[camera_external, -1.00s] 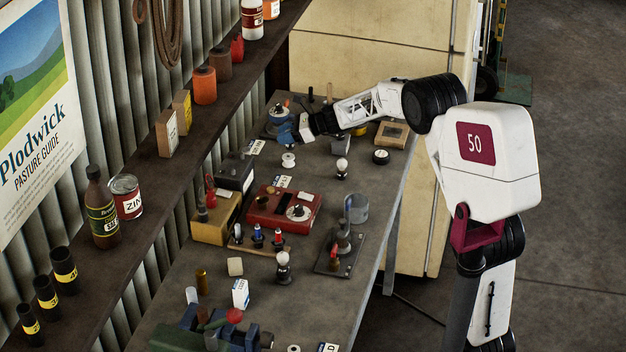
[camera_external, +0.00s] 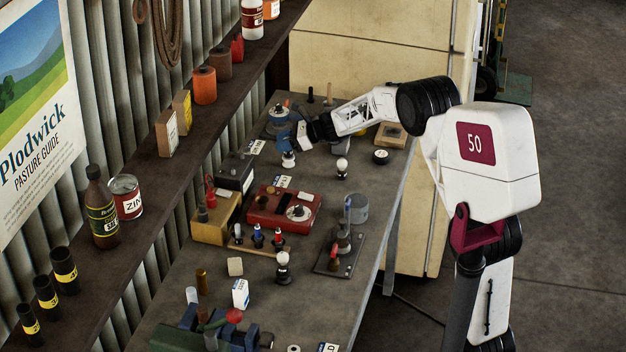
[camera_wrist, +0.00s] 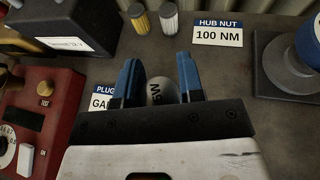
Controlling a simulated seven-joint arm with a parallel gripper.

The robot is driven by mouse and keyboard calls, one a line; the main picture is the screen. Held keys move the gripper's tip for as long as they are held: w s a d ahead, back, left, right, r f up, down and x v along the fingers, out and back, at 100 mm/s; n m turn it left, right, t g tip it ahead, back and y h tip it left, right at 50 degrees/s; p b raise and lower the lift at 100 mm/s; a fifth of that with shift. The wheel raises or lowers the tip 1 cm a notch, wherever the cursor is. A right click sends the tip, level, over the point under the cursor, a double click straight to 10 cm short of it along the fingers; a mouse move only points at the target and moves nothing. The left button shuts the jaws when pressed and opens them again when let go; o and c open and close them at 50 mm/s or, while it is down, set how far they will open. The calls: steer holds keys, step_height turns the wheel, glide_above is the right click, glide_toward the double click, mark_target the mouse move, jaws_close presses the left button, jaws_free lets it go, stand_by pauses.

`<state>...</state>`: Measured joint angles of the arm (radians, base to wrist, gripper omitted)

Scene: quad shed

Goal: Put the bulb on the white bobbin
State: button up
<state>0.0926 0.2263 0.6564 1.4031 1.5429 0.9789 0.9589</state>
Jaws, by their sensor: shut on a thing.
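My gripper (camera_wrist: 160,82), with blue fingers, is shut on a bulb (camera_wrist: 163,90), a pale rounded thing marked "5W" between the fingertips in the wrist view. In the outside view my gripper (camera_external: 287,141) is over the white bobbin (camera_external: 288,160), which stands on the bench. The fingers mostly hide the bulb there, and I cannot tell whether it touches the bobbin. The bobbin is hidden in the wrist view.
A red box with a dial (camera_external: 284,207) and a dark box (camera_external: 235,171) stand nearby. A white-topped bulb-like piece (camera_external: 342,166) stands to the right. A blue-grey spool-like piece (camera_wrist: 294,62) and the "HUB NUT" card (camera_wrist: 219,31) are close by.

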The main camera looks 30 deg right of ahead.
steer(key=shift+f, duration=0.15)
steer(key=o, duration=0.9)
steer(key=shift+d+r, duration=0.15)
steer(key=shift+r, duration=0.05)
steer(key=v, duration=1.1)
steer(key=shift+s+d+r, duration=0.1)
steer(key=shift+s+d, duration=0.15)
steer(key=shift+d, duration=0.05)
steer(key=shift+s+r, duration=0.1)
